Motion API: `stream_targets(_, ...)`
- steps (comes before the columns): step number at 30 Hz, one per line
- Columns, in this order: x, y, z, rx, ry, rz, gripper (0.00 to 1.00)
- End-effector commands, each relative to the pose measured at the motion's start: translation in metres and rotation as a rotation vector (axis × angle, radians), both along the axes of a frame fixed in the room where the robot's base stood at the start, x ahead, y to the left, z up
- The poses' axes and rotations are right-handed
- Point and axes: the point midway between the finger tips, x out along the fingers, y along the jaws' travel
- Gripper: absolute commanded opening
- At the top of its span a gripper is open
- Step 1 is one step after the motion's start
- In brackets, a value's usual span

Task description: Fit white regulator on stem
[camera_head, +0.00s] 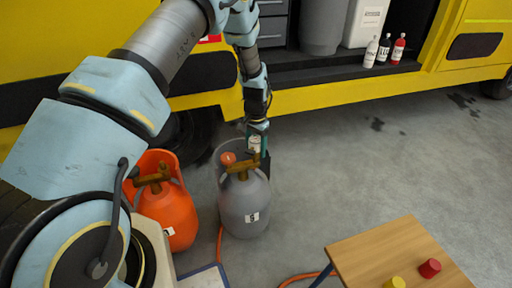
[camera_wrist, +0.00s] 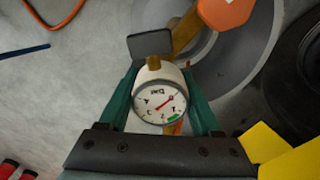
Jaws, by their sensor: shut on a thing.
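The white regulator (camera_wrist: 158,98) has a round dial with a red needle and a short brass fitting (camera_wrist: 153,63). My gripper (camera_wrist: 162,88) is shut on it, with green fingers on both sides. The grey cylinder (camera_head: 244,212) stands upright on the floor, with a brass valve (camera_head: 243,166) and an orange knob (camera_head: 228,158). In the wrist view, the brass valve (camera_wrist: 186,30) and orange knob (camera_wrist: 227,10) lie just beyond the regulator, at the upper right. In the head view, my gripper (camera_head: 257,142) is right above and behind the valve. I cannot tell whether regulator and stem touch.
An orange cylinder (camera_head: 172,215) stands close at the left of the grey one. A wooden table (camera_head: 385,250) with a red cap (camera_head: 430,268) and a yellow cap (camera_head: 395,282) is at the front right. The yellow vehicle (camera_head: 310,98) is behind. Floor at the right is clear.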

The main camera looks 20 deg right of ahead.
Motion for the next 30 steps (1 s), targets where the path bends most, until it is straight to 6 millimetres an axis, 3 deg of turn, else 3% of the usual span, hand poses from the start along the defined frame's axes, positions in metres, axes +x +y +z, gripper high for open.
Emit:
stream_targets(1, 0.0, 0.0, 0.001, -0.001, 0.0, 0.0, 0.07)
stream_targets(2, 0.0, 0.0, 0.001, -0.001, 0.0, 0.0, 0.67)
stream_targets(10, 0.0, 0.0, 0.0, -0.001, 0.0, 0.0, 0.98)
stream_targets(20, 0.0, 0.0, 0.004, -0.001, 0.0, 0.0, 1.0)
stream_targets(23, 0.001, -0.001, 0.015, -0.002, -0.002, 0.0, 1.0)
stream_targets(30, 0.001, -0.001, 0.063, -0.003, -0.003, 0.0, 1.0)
